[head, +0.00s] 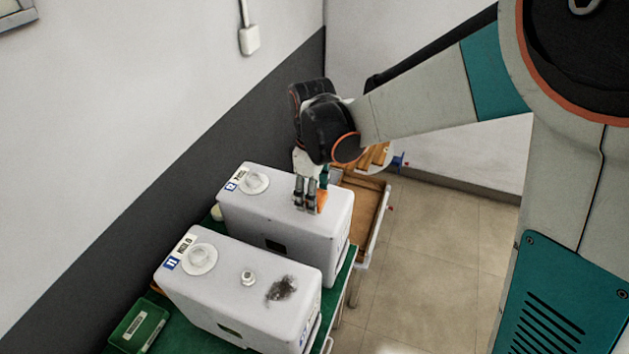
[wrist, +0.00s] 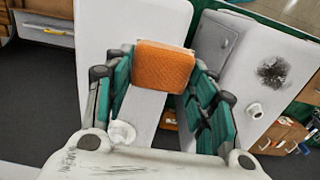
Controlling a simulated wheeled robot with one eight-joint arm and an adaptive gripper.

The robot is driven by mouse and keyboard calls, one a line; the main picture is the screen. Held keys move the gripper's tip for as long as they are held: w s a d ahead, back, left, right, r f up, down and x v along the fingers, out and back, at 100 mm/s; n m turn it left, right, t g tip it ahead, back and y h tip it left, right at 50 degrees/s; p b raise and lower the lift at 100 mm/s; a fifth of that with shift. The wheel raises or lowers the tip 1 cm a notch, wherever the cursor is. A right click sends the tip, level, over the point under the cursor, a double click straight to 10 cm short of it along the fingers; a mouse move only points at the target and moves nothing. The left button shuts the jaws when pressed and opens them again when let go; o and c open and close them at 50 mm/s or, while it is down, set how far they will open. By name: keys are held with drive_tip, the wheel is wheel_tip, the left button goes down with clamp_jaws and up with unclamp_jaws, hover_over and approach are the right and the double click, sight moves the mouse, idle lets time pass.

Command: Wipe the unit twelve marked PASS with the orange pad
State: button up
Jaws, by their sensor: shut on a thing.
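Unit twelve (head: 290,230) is the farther white canister, with a blue 12 label and a small tag (head: 240,174) whose word is too small to read surely. Its white top also shows in the wrist view (wrist: 103,35). My gripper (head: 310,208) points down over its right-hand top and is shut on the orange pad (wrist: 163,67). The pad also shows in the head view (head: 321,200), at or just above the top; contact cannot be told. Any mark beneath is hidden. Unit eleven (head: 220,290), tagged HOLD, stands nearer, with a dark smudge (head: 281,288).
Both units stand on a green surface (head: 185,337) by the wall. A green box (head: 139,326) lies at the near left. A wooden tray or cart (head: 370,203) stands behind unit twelve. White caps rise from the unit tops. The floor at right is clear.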

drive_tip(key=shift+r+p, duration=0.6)
drive_tip(key=shift+r, duration=0.75)
